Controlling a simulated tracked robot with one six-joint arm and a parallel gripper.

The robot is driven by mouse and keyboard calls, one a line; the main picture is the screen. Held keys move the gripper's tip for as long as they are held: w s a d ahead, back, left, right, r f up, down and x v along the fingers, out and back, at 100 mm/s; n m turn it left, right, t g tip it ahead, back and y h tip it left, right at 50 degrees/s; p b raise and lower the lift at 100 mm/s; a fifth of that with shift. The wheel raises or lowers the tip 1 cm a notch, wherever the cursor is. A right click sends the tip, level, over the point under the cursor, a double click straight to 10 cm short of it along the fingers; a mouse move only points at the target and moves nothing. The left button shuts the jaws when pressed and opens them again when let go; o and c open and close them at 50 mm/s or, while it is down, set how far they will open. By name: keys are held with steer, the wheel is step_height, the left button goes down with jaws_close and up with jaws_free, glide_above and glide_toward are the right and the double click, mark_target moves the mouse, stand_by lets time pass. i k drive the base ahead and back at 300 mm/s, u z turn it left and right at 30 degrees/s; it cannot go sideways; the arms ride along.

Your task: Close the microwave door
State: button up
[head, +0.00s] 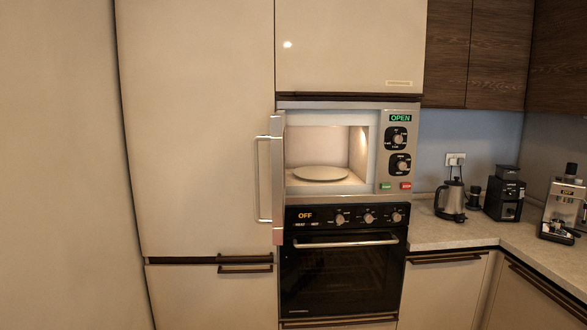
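The microwave (343,108) is built into a tall cabinet column, and its display reads OPEN. Its door (278,190) stands open at the left side, seen nearly edge-on and pointing out toward me. A long vertical handle (259,180) is on the door's left-facing side. The lit cavity shows a round plate (320,173) on its floor and looks otherwise empty. My gripper is not in view.
Below the microwave is a black oven (341,280) with a horizontal handle, its door shut and its display reading OFF. Tall cream cabinets stand to the left. A counter (440,232) on the right holds a kettle (452,200) and coffee machines (505,195).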

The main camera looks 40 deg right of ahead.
mark_target(277, 137)
steer(key=z, duration=0.65)
steer(key=i, duration=1)
steer(key=u, duration=1.55)
steer(key=i, duration=0.15)
steer(key=u, duration=0.1)
